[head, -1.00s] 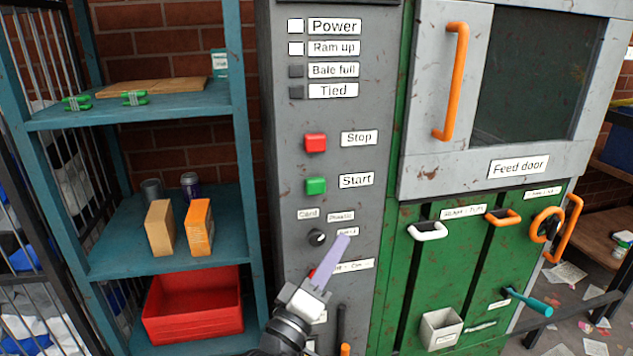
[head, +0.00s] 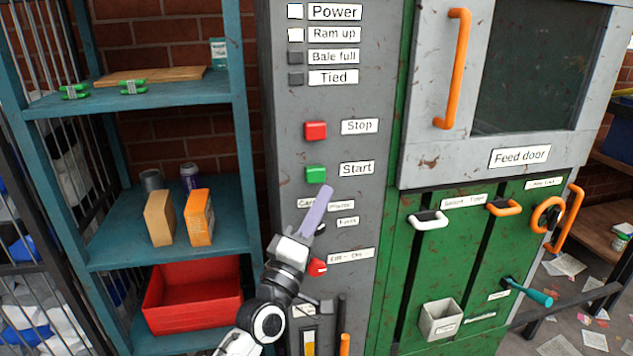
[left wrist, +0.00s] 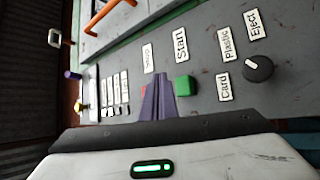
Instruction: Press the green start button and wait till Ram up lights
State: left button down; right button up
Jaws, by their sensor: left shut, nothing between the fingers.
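The green start button (head: 315,174) sits on the grey control panel, left of its Start label (head: 356,168). It also shows in the left wrist view (left wrist: 184,85), just right of my fingertips. The Ram up lamp (head: 295,35) is white and looks lit, like the Power lamp (head: 295,11) above it. The Bale full and Tied lamps are dark. My left gripper (head: 324,194) is shut and empty, its purple fingers pointing up just below the start button. In the head view a small gap shows between fingertips and button. My right gripper is not in view.
The red stop button (head: 316,130) is above the start button. A selector knob and a red switch (head: 317,267) are below, near my left wrist. A teal shelf (head: 150,98) stands left. The green baler front with orange handles (head: 457,70) is right.

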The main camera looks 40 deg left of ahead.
aim_at(326, 169)
pick_arm(q)
jog(key=shift+w+a+b, duration=0.65)
jog(key=shift+w+a, duration=0.85)
jog(key=shift+a, duration=0.25)
jog(key=shift+w+a, duration=0.1)
dwell(0.7)
jog(key=shift+w+a, duration=0.15)
jog(key=shift+a, duration=0.05)
